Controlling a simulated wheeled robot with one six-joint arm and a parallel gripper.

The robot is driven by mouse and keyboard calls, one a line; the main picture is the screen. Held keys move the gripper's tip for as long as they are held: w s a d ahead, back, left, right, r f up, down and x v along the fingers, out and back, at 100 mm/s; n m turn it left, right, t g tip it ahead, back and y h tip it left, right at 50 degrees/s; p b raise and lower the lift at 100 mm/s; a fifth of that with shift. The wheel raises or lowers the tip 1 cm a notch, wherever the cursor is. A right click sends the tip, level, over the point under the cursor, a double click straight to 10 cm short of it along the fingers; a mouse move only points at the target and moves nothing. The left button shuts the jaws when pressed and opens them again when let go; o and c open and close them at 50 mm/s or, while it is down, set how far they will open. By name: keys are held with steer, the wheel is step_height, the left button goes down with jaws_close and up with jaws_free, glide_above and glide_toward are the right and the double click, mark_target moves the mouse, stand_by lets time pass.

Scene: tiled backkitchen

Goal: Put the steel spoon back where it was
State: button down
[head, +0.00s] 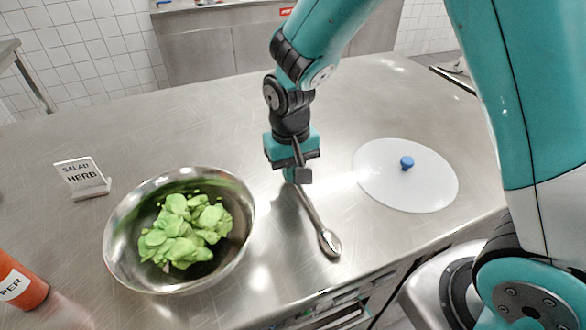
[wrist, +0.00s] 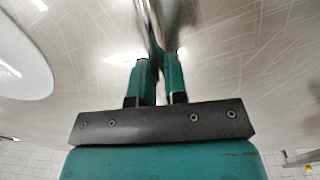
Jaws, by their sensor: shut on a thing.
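The steel spoon (head: 318,225) is in the middle of the head view, its bowl end pointing toward the counter's front edge. My gripper (head: 297,178) is shut on its handle end. In the wrist view the handle (wrist: 150,25) runs up between the two fingers of my gripper (wrist: 158,75). The spoon is at or just above the countertop; I cannot tell whether it touches. The spoon's bowl is not clear in the wrist view.
A steel bowl (head: 118,250) with green leaves (head: 185,230) stands to the left. A white round lid (head: 385,185) with a blue knob lies right. A sign (head: 82,178) reading "SALAD HERB" and an orange bottle (head: 22,285) are far left. The counter (head: 200,120) behind is clear.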

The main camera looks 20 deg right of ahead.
steer(key=shift+f, duration=0.2)
steer(key=c, duration=1.1)
jaws_free()
steer(key=shift+c, duration=0.2)
steer(key=shift+r, duration=0.15)
steer(key=shift+r, duration=0.3)
step_height(320, 180, up, 12)
steer(key=f, duration=0.1)
steer(key=s+a+r+n+y, duration=0.1)
steer(key=s+r+n+y, duration=0.1)
steer(key=s, duration=0.7)
steer(key=s+a+r+n+y, duration=0.2)
steer(key=s+n, duration=0.3)
steer(key=s, duration=0.5)
steer(key=shift+r+y, duration=0.3)
steer(key=shift+r, duration=0.35)
